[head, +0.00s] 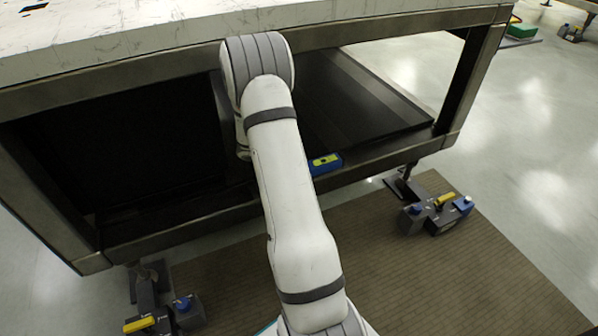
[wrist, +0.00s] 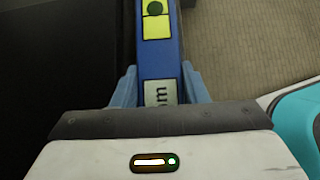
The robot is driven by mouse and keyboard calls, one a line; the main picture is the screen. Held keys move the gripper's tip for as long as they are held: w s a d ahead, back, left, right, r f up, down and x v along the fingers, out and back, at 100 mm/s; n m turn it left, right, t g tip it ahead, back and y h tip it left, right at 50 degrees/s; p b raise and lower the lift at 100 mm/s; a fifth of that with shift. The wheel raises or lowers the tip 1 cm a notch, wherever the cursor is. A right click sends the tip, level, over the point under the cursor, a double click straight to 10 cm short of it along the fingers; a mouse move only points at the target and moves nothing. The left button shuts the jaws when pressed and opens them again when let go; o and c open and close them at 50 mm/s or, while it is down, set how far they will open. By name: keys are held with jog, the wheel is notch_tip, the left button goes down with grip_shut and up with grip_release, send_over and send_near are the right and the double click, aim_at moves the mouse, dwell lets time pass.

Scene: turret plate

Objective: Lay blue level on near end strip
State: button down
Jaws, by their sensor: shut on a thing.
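The blue level (head: 326,163) has a yellow face with a dark round mark. In the head view it shows just right of my arm, at the front edge of the lower shelf of the machine frame; its left part is hidden by my arm. In the wrist view the blue level (wrist: 158,60) runs lengthwise away from my gripper (wrist: 159,88), whose pale blue fingers are shut on its sides. The gripper itself is hidden behind my arm in the head view. I cannot tell whether the level touches the shelf.
The frame's lower rail (head: 385,157) runs along the shelf front. A dark plate (head: 350,100) lies inside on the right. The white slab top (head: 110,40) overhangs above. Feet with yellow and blue parts stand at the right (head: 437,212) and lower left (head: 165,312). A brown mat (head: 370,260) covers the floor.

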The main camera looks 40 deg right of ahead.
jog(key=shift+r, duration=0.1)
jog(key=c, duration=0.8)
grip_release()
jog(key=shift+f, duration=0.2)
jog(key=shift+c, duration=0.2)
